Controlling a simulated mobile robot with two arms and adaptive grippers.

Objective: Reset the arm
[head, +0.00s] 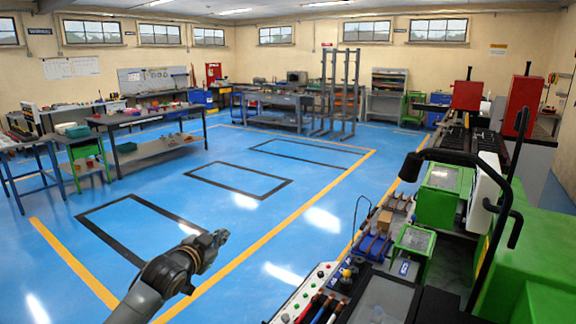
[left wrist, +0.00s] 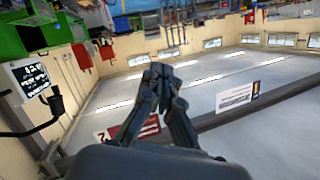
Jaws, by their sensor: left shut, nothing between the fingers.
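My left gripper (head: 219,237) is in the lower middle of the head view, on a grey arm that comes in from the bottom left. It hangs over the blue floor, left of the bender and apart from it. In the left wrist view its fingers (left wrist: 160,72) meet at the tips, with nothing between them. The green busbar bender (head: 535,255) fills the right of the head view, with a bent black bar (head: 470,158) over it. My right gripper does not show.
A control panel with buttons (head: 305,290) and small green-framed boxes (head: 413,240) stand at the lower right. Workbenches (head: 150,115) stand at the left, and a grey rack (head: 340,95) at the back. The marked blue floor (head: 240,205) is clear around my left gripper.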

